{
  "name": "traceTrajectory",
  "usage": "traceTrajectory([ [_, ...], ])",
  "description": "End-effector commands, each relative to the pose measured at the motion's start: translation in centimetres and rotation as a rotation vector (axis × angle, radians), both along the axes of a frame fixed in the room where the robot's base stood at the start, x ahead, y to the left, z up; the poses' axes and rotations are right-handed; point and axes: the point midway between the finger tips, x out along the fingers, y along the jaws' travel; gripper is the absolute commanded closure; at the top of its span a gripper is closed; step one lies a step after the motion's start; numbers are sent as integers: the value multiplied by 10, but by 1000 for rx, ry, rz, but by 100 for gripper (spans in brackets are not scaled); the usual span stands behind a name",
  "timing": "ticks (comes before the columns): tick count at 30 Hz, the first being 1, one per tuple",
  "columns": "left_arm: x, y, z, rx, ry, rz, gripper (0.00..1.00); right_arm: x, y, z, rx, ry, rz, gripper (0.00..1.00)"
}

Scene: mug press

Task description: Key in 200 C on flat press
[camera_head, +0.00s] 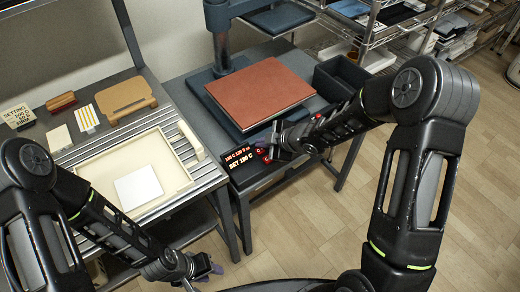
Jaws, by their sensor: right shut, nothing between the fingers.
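The flat press has a red-brown pad (262,92) on its lower plate, with a dark column (219,45) behind it. Its control panel (238,182) is at the front left corner of the press table. The lit display (240,160) shows a small red line and a larger white line that seems to read "SET 180 C". Red buttons (262,150) sit beside the display. My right gripper (276,148) is shut and empty, with its tips over the panel's button side; contact cannot be told. My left gripper (208,268) hangs low in front of the left bench, its jaws unclear.
A setting sign (17,116) stands at the left bench's back, its small text seeming to include 200 C. A cream tray (178,180) with a white square (138,187) is on that bench. A dark bin (340,75) is right of the pad; wire shelves stand behind.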

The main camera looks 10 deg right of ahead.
Motion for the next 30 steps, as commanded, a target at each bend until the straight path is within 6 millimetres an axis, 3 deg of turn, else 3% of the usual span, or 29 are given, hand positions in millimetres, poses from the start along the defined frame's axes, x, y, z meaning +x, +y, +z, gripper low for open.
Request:
traceTrajectory([
  [30, 0, 0, -8, 0, 0, 0, 64, 0, 0, -9, 0, 0, 0, 100],
])
